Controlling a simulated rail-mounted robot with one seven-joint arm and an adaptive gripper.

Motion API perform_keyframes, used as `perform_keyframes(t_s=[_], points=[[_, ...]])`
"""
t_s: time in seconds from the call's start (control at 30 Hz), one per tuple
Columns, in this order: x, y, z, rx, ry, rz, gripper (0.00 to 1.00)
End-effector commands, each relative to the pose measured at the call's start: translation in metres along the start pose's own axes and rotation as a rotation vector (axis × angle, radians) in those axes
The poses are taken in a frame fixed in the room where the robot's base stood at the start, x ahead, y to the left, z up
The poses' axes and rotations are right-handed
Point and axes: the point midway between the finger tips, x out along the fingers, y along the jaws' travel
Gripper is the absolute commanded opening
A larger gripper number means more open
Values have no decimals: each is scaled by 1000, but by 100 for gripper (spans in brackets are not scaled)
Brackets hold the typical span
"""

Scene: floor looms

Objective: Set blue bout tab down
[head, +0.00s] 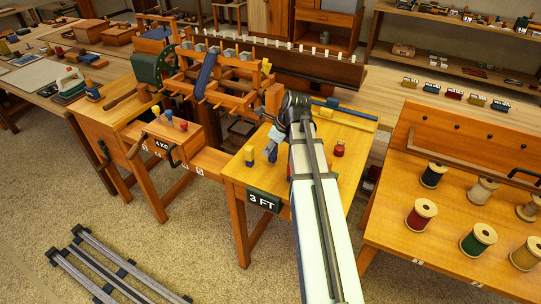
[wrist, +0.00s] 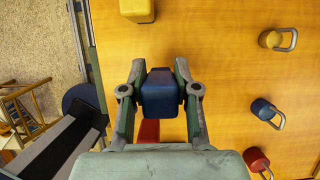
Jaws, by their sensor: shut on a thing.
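The blue bout tab (wrist: 161,92) is a dark blue block between the two fingers of my gripper (wrist: 160,90) in the wrist view. My gripper is shut on it. In the head view the blue tab (head: 271,154) shows below my gripper (head: 274,142), over the 3 FT table (head: 233,171). Whether it touches the wood I cannot tell. A yellow block (wrist: 137,10) stands on the same table; it also shows in the head view (head: 249,156). A red block (wrist: 148,131) is partly hidden by my gripper in the wrist view.
Yellow (wrist: 270,39), blue (wrist: 264,110) and red (wrist: 256,160) pieces with wire handles stand to the right in the wrist view. Bare wood lies between them and my gripper. In the head view, a loom (head: 210,85) stands behind, and a table of thread spools (head: 421,213) stands right.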

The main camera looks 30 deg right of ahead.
Motion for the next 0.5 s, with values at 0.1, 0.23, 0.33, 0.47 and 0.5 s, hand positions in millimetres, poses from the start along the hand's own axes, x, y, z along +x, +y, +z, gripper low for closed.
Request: perform_keyframes(t_s=[0.1,0.23,0.33,0.47,0.5], points=[[5,0,-2,0,1,1,0],[17,1,-8,1,1,1,0],[28,1,-12,1,1,2,0],[36,0,-15,1,1,1,0],[36,0,-15,0,0,1,0]])
